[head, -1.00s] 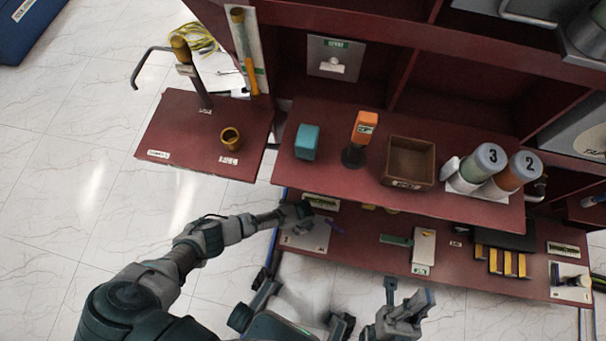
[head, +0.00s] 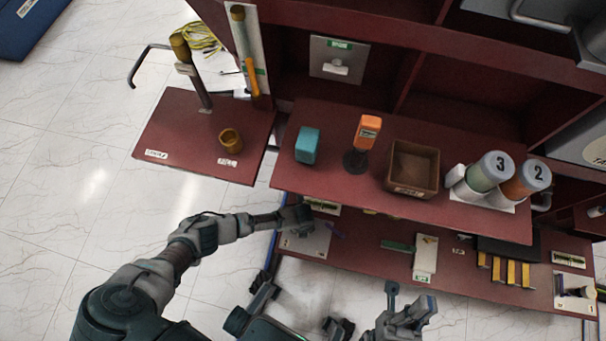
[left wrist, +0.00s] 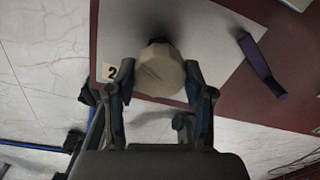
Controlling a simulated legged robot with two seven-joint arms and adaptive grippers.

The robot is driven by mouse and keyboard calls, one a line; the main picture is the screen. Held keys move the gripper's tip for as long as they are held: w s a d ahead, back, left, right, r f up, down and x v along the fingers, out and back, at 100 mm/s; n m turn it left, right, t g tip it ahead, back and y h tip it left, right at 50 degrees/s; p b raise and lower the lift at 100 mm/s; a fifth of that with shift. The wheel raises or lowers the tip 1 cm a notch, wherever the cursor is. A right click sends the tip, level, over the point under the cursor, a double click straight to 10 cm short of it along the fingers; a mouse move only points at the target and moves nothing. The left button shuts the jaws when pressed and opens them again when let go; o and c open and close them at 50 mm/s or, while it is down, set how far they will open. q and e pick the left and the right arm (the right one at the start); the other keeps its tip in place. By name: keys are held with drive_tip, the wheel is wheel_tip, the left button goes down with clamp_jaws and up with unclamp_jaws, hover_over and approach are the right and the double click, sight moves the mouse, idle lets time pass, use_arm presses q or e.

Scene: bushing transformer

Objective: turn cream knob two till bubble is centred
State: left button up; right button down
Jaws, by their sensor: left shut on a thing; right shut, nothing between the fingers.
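In the left wrist view, a round, faceted cream knob (left wrist: 160,72) sits between the fingers of my left gripper (left wrist: 162,88), which is shut on it. A small label reading 2 (left wrist: 110,71) lies just left of the knob on a pale plate (left wrist: 205,35). In the head view my left gripper (head: 298,228) is over the pale plate (head: 318,243) on the lower red shelf, and it hides the knob there. My right gripper (head: 412,318) is shut and empty, in front of the lower shelf. I cannot make out a bubble in either view.
A purple strip (left wrist: 262,66) lies right of the knob. The upper shelf (head: 285,180) overhangs and holds a teal block (head: 307,145), an orange-topped device (head: 367,132), a brown box (head: 412,192) and numbered cylinders (head: 490,172). A green-handled item (head: 397,246) lies on the lower shelf.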

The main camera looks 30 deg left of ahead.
use_arm(q)
drive_tip(key=shift+w, duration=0.15)
idle(0.4)
drive_tip(key=o, duration=1.2)
drive_tip(key=shift+c, duration=0.2)
drive_tip(key=shift+r, duration=0.15)
wheel_tip(320, 180, up, 12)
drive_tip(key=shift+f, duration=0.2)
